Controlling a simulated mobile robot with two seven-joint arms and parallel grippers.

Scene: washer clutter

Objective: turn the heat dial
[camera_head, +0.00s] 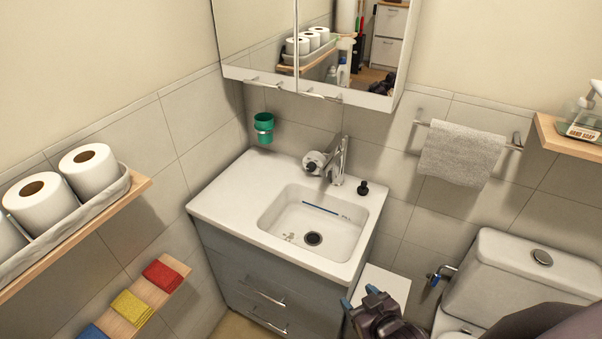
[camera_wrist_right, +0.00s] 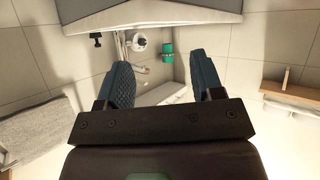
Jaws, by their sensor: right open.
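A round white dial-like fitting with a dark centre (camera_head: 313,162) sits beside the chrome faucet (camera_head: 340,160) behind the sink; it also shows in the right wrist view (camera_wrist_right: 139,45). A small black knob (camera_head: 363,187) stands on the counter to the right of the faucet. No marking shows which of these is the heat dial. My right gripper (camera_head: 359,296), with blue fingers, is open and empty in front of the vanity, apart from both. In the right wrist view its fingers (camera_wrist_right: 159,72) are spread, with the fitting seen far beyond them. My left gripper is not in view.
The white sink (camera_head: 330,220) is set in a grey vanity with drawers. A green cup (camera_head: 264,127) hangs on the wall at left. A mirror cabinet (camera_head: 320,95) is above. Shelves with paper rolls (camera_head: 90,170) and folded cloths stand left; a towel (camera_head: 460,155) and toilet are right.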

